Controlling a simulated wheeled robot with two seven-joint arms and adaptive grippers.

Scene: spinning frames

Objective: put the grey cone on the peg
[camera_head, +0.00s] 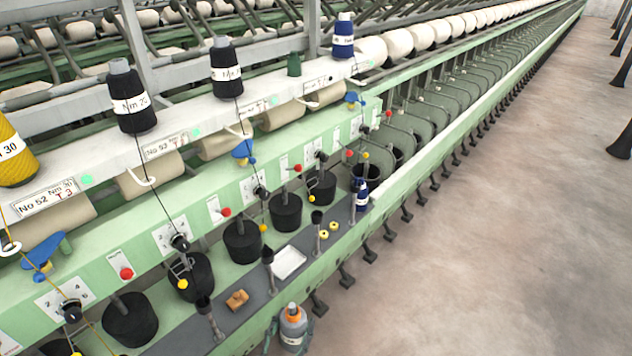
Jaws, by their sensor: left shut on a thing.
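The grey cone (293,332), with a pale label and an orange top, is upright at the bottom edge of the head view. My left gripper (290,322) is shut on it, with dark fingers at its sides; most of the gripper is cut off by the frame. The cone is in front of the machine's grey shelf. Several upright grey posts with dark tops, one of them this post (268,257), stand along the shelf. A small green piece (294,65) stands on the white rail between two cones; I cannot tell which of these is the peg. My right gripper is out of view.
Black cones (131,98), a blue cone (343,38) and a yellow cone (14,152) stand on the white rail. The grey shelf (240,318) holds an orange-brown block (237,300), a white tray (289,262) and a small blue spool (362,196).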

